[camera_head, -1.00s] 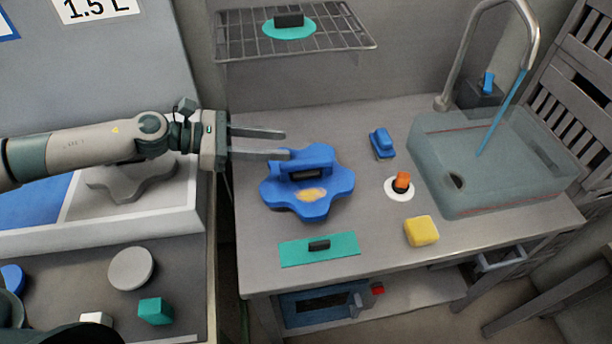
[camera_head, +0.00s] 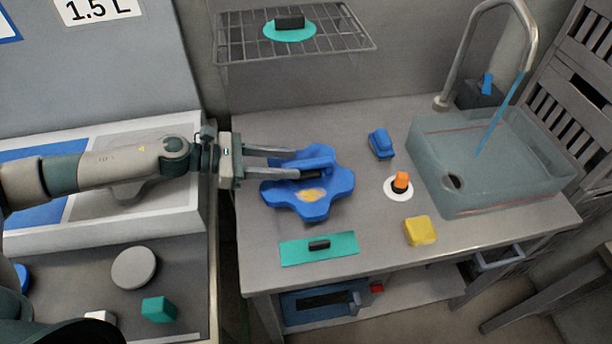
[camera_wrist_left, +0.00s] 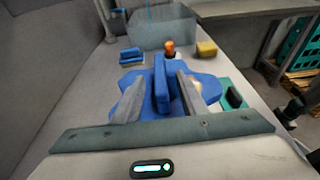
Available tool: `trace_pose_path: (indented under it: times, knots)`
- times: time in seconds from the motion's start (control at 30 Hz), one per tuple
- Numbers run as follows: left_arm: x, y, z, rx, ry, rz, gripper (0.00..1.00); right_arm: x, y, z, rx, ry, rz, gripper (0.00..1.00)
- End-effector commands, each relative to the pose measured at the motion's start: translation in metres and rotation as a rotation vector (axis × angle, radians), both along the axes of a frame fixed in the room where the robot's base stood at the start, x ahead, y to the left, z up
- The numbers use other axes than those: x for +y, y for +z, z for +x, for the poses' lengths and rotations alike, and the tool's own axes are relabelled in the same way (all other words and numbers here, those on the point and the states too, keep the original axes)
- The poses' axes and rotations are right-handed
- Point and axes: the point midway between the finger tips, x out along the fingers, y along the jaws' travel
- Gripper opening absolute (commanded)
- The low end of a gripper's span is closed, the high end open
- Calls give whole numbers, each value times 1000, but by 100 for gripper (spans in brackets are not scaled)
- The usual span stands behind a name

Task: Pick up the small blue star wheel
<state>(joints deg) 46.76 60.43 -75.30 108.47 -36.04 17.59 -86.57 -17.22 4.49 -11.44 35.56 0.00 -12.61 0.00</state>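The small blue star wheel (camera_head: 335,182) lies flat on the grey table, lobed, with a raised blue bar handle and a tan stain on its top. In the left wrist view the handle (camera_wrist_left: 161,85) stands upright between my fingers. My left gripper (camera_head: 296,163) is open and reaches in from the left at handle height. One finger is on each side of the handle. Contact cannot be told. My right gripper is not in view.
A teal plate (camera_head: 340,247) with a black handle lies in front of the wheel. A blue brush (camera_head: 381,144), an orange-topped piece (camera_head: 401,180) and a yellow sponge (camera_head: 420,231) lie to its right, before the sink (camera_head: 470,185). A wire shelf (camera_head: 345,40) hangs above.

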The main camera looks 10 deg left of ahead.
Motion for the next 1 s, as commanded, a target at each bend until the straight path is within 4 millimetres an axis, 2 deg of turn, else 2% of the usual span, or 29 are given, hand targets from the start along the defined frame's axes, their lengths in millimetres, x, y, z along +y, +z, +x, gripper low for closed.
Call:
trace_pose_path:
  times: [0.43, 1.0]
  knots:
    - [-44, -12, 18, 1, -1, -1, 39, -2, 24, 0, 0, 1, -2, 43]
    - [-49, -16, 20, 0, 0, 0, 39, -3, 24, 0, 0, 2, -3, 43]
